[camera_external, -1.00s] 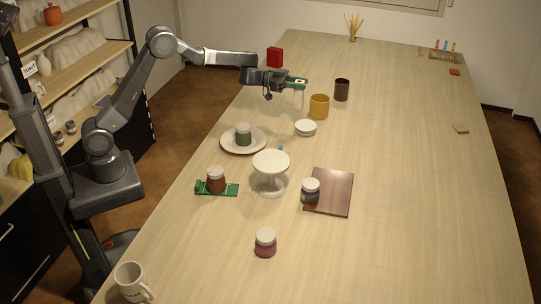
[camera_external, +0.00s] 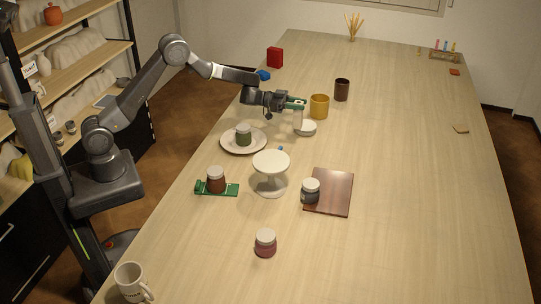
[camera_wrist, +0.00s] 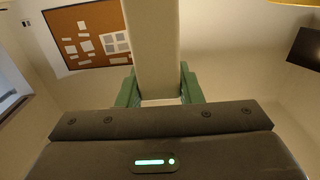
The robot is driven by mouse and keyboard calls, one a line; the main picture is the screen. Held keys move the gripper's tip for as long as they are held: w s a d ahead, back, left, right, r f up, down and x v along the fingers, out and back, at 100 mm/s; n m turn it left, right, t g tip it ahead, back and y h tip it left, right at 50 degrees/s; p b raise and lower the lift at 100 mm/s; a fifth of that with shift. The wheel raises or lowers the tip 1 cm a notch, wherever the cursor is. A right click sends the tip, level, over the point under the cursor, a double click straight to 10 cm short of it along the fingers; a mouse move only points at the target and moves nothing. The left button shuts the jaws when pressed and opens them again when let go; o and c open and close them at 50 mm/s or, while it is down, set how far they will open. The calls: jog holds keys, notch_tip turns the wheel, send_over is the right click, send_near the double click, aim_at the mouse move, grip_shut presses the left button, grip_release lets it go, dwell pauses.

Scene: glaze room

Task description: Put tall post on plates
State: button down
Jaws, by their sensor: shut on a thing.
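My gripper (camera_external: 298,103) has green fingers and is shut on a tall pale post (camera_external: 298,118), which hangs upright below it. In the wrist view the post (camera_wrist: 152,45) runs between the green fingers (camera_wrist: 158,92). In the external view the post's lower part overlaps the left edge of a small white round dish or stack (camera_external: 308,128); I cannot tell whether they touch.
A yellow cup (camera_external: 319,106) and a brown cup (camera_external: 342,90) stand just behind and right of my gripper. A white pedestal stand (camera_external: 271,163), a red-brown jar (camera_external: 216,180) on a green holder and a dark jar (camera_external: 310,191) by a brown board (camera_external: 335,192) are nearer. The table's right side is mostly clear.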

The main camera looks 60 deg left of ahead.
jog(key=c, duration=1)
grip_release()
jog(key=shift+r, duration=0.15)
jog(key=b+v, duration=0.2)
jog(key=v, duration=1)
jog(key=shift+d, duration=0.1)
